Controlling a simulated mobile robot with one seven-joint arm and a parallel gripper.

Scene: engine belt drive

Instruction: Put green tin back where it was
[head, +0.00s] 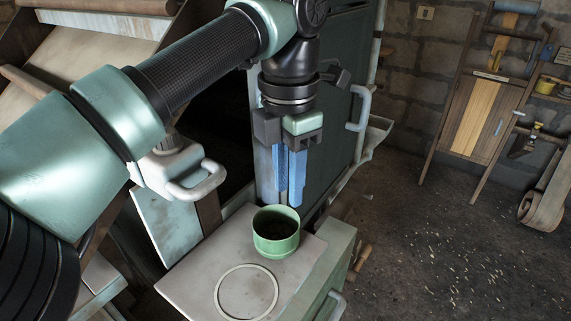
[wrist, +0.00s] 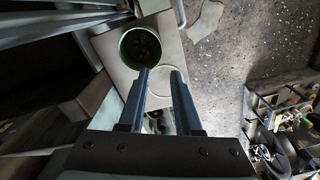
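The green tin (head: 276,238) stands upright and open-topped on a pale flat top (head: 190,284), near its back right edge. It also shows in the wrist view (wrist: 122,47), up and left of my fingertips. A pale ring outline (head: 246,292) is on the same top, in front of the tin, with nothing standing in it. My gripper (head: 289,197) points down with its blue fingers just above and behind the tin's rim in the head view. In the wrist view the fingers (wrist: 161,72) are apart with nothing between them.
A pale metal handle (head: 196,184) sticks out left of my gripper. A green panel with a handle (head: 359,108) stands close behind it. A wooden rack (head: 478,115) leans against the far wall. The floor at right (head: 430,240) is mostly clear.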

